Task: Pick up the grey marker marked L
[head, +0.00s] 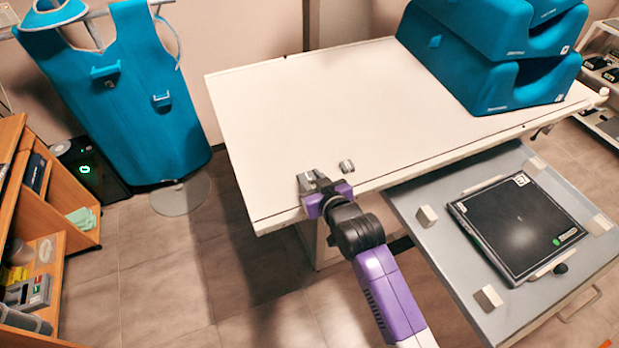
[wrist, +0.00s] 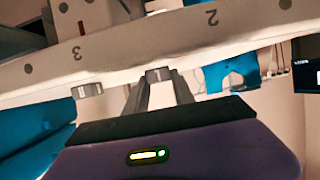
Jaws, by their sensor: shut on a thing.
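My gripper (head: 308,184) is at the near left edge of the white table. In the wrist view its two fingers (wrist: 158,92) are closed around a small grey marker (wrist: 158,75). A dark character shows on this marker, too small to read surely. I cannot tell whether the marker touches the tabletop or is just above it. A second small grey marker (head: 346,166) lies on the table just right of my gripper. It also shows in the wrist view (wrist: 88,90), left of the fingers and apart from them; I see no letter on it.
The white table (head: 290,110) is mostly bare, with blue foam supports (head: 515,85) at its back right. A pulled-out drawer holding a black panel (head: 520,225) is at the right. A blue apron (head: 135,95) hangs at left beside wooden shelves (head: 45,200).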

